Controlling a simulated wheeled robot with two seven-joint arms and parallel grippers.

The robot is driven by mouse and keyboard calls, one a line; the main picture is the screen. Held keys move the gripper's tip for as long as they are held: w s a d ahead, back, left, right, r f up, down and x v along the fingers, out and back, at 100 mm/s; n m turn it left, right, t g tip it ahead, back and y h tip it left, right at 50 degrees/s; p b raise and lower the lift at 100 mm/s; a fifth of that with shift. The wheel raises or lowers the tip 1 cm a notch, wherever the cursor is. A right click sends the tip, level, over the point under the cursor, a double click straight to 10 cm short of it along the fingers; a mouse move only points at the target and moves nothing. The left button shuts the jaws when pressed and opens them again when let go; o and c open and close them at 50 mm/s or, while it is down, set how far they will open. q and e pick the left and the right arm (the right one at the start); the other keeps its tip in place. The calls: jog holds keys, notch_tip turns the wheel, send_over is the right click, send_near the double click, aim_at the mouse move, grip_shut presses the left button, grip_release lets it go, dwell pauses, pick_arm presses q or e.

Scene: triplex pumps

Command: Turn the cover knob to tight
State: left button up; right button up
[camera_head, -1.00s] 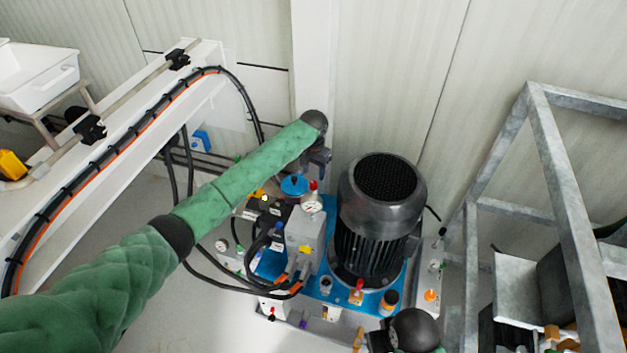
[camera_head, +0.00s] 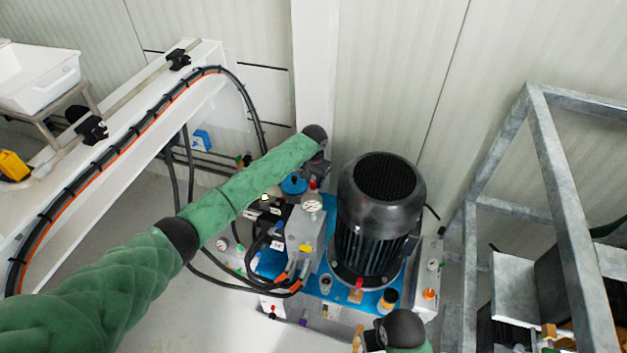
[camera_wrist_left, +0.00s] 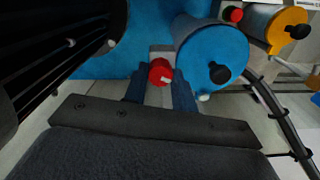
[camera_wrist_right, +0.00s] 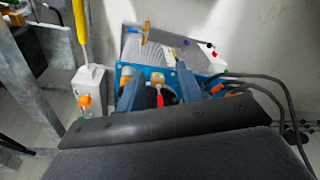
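I cannot tell for sure which part is the cover knob. A red round knob (camera_wrist_left: 160,72) with a small pale pointer is at my left gripper (camera_wrist_left: 158,78), whose fingers stand apart on either side of it; contact is unclear. It also shows in the head view (camera_head: 313,184), right of a blue-topped cylinder (camera_head: 294,184). In the left wrist view this blue cylinder (camera_wrist_left: 210,55) has a black knob (camera_wrist_left: 220,72) on its end. My right gripper (camera_wrist_right: 158,88) is open, its fingers apart in front of a red-handled valve (camera_wrist_right: 160,98). In the head view this valve (camera_head: 358,284) is before the motor.
A large black motor (camera_head: 380,220) stands on the blue base plate (camera_head: 325,285), close to both arms. Black hoses (camera_head: 220,285) loop at its left. A grey metal frame (camera_head: 570,200) stands at the right. A white wall is behind.

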jog(key=shift+a, duration=0.15)
pick_arm(q)
jog(key=m+p, duration=0.1)
jog(key=m, duration=0.3)
jog(key=shift+m+p, duration=0.35)
jog(key=shift+m, duration=0.95)
jog(key=m, duration=0.3)
jog(key=shift+m, duration=1.6)
pick_arm(e)
notch_tip(320, 180, down, 9)
jog(key=shift+w+d, duration=0.25)
jog(key=shift+w, duration=0.15)
jog(key=shift+r, duration=0.2)
jog(key=shift+s, duration=0.1)
pick_arm(q)
jog(key=o, duration=1)
pick_arm(e)
jog(key=shift+f, duration=0.2)
